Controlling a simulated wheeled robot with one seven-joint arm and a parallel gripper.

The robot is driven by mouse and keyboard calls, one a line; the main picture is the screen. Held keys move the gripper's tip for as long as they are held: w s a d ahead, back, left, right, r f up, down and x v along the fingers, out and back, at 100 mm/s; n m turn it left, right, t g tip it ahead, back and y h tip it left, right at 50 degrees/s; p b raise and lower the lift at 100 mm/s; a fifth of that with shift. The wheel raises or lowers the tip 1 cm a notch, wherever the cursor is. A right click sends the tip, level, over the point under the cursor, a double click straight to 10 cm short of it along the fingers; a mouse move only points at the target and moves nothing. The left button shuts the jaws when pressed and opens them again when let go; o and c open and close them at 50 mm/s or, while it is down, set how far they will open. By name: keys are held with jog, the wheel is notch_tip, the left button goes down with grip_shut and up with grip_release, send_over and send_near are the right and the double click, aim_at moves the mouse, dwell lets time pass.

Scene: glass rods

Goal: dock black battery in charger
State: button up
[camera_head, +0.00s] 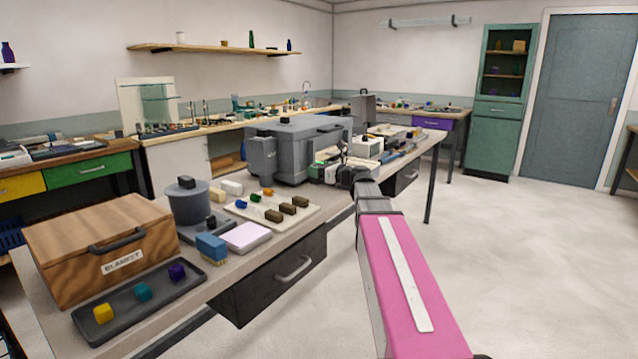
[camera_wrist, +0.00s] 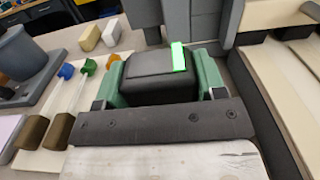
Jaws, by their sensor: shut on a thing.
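The black battery (camera_wrist: 155,78) is a dark rounded block between the two green fingers of my gripper (camera_wrist: 162,82) in the wrist view. The fingers touch its left and right sides, so my gripper is shut on it. A bright green strip (camera_wrist: 179,57) shows at the battery's far right edge; I cannot tell whether it belongs to the battery or to something behind it. Grey upright blocks (camera_wrist: 192,22) stand just beyond. I cannot clearly make out the charger or whether the battery touches it. In the head view my arm covers much of the gripper area.
A large grey machine (camera_head: 300,150) stands on the bench beside my gripper. A pale tray (camera_head: 285,222) holds rods with coloured ends. A grey pot (camera_head: 189,204), a wooden box (camera_head: 75,235) and a dark tray (camera_head: 125,318) are nearer. The floor at right is clear.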

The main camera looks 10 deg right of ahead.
jog(key=shift+w+d+f, duration=0.2)
jog(key=shift+w+f, duration=0.15)
jog(key=shift+w, duration=0.25)
jog(key=shift+w+d+f, duration=0.15)
jog(key=shift+w+f, duration=0.2)
jog(key=shift+w, duration=0.2)
jog(key=shift+f, duration=2)
jog(key=shift+f, duration=0.1)
jog(key=o, duration=1.1)
